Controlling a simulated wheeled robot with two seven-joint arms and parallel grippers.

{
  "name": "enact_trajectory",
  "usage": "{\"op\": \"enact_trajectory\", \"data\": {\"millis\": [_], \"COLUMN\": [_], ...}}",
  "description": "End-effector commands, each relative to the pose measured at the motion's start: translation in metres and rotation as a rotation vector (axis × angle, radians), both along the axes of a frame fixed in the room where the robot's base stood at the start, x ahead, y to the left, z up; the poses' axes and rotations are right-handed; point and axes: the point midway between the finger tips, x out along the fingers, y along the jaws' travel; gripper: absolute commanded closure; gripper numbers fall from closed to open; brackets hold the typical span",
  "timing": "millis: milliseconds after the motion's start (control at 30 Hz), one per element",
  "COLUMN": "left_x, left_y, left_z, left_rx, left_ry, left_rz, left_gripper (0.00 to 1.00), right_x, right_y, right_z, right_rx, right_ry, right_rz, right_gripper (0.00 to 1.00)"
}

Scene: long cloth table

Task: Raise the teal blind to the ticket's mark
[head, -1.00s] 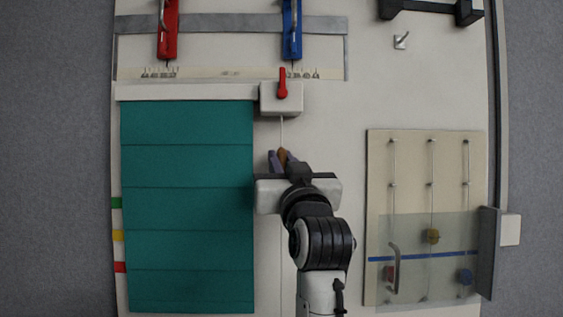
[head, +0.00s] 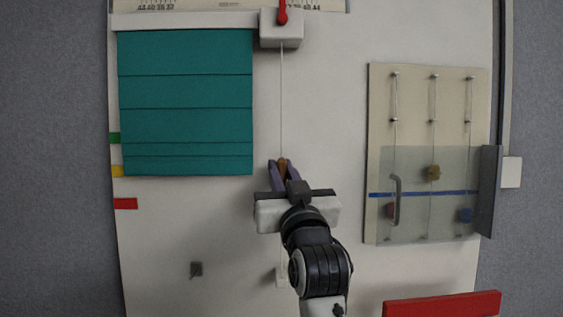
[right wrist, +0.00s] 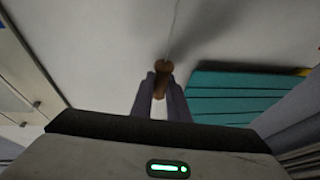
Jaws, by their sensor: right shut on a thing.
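The teal blind (head: 185,92) hangs at the left of the pale board, its lower part in narrow folds. Its bottom edge is level with the lower part of the yellow mark (head: 117,171), below the green mark (head: 114,138) and above the red mark (head: 125,203). My right gripper (head: 282,166) is shut on the brown cord knob (right wrist: 163,68). The cord (head: 282,105) runs straight up from it to a white box (head: 281,34) with a red lever (head: 283,12) pointing up. No ticket shows. My left gripper is out of view.
A beige panel (head: 380,100) with wires, coloured beads and a clear cover with a handle (head: 396,200) is at the right. A red bar (head: 441,304) is at the bottom right. A small grey fitting (head: 196,269) sits on the clear board below the blind.

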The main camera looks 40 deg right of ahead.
Motion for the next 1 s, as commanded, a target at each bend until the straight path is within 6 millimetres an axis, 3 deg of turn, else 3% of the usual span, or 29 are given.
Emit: {"op": "enact_trajectory", "data": {"millis": [367, 400, 500, 833, 1000], "left_x": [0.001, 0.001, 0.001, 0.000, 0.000], "left_y": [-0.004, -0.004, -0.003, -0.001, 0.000], "left_z": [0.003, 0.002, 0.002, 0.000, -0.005], "left_rx": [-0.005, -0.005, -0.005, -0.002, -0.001], "left_ry": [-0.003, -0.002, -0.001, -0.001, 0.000], "left_rz": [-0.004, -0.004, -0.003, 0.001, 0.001], "left_gripper": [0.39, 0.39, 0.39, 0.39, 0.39], "right_x": [0.000, 0.000, 0.000, -0.001, -0.019], "right_y": [0.000, 0.000, 0.000, 0.001, 0.008], "right_z": [-0.004, -0.004, -0.004, -0.005, -0.014], "right_rx": [0.003, 0.002, 0.002, 0.001, 0.001], "right_ry": [0.002, 0.002, 0.002, 0.001, 0.001], "right_rz": [0.001, 0.000, 0.000, 0.000, 0.000], "right_gripper": [1.00, 0.84, 0.67, 0.67, 0.67]}}
